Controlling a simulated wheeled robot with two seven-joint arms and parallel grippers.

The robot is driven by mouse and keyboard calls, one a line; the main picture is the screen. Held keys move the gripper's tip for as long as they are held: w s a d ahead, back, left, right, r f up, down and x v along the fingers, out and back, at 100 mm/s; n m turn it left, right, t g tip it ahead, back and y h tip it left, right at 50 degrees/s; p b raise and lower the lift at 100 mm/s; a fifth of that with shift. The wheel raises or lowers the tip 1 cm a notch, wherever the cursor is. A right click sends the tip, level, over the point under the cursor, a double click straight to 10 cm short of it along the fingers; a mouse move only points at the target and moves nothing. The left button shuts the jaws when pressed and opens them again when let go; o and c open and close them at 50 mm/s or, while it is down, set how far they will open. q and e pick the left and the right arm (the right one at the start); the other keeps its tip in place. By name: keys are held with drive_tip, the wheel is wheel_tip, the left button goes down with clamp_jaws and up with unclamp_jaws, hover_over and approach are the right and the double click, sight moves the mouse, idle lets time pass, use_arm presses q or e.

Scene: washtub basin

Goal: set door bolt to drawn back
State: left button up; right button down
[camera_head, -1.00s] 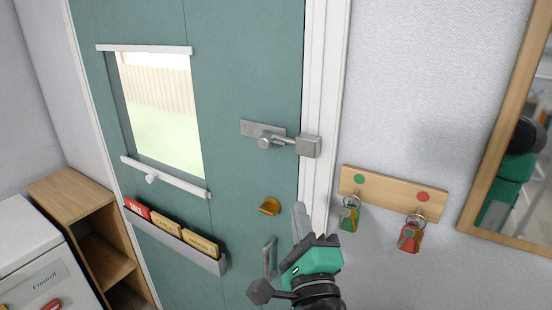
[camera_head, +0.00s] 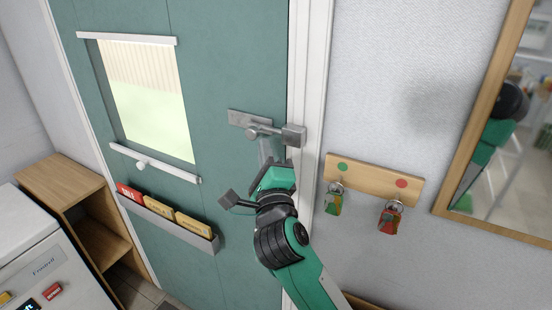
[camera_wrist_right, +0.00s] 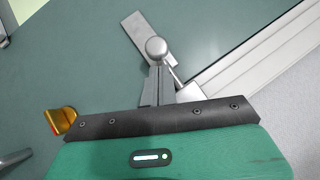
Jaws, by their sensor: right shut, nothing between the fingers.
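The door bolt is grey metal, on the teal door. Its back plate (camera_head: 248,118) lies on the door and its round knob (camera_head: 253,133) sticks out. The bar runs right from the knob to the square keeper (camera_head: 293,135) on the white frame. My right gripper (camera_head: 266,145) is shut and empty, with its fingertips just below and right of the knob. In the wrist view, the knob (camera_wrist_right: 156,48) sits right above the fingertips (camera_wrist_right: 157,72); I cannot tell whether they touch it. The gripper hides part of the door below the bolt. My left gripper is not in view.
A key rack (camera_head: 375,180) with two key sets hangs right of the frame, near a wood-framed mirror (camera_head: 484,110). The door has a window (camera_head: 145,90) and a card holder (camera_head: 170,222).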

drive_tip(key=shift+w+a+r, duration=0.15)
drive_tip(key=shift+w+a, duration=0.05)
drive_tip(key=w+a, duration=0.2)
drive_tip(key=a, duration=0.1)
drive_tip(key=shift+w+a+p, duration=0.15)
drive_tip(key=shift+a+p, duration=0.15)
idle(0.4)
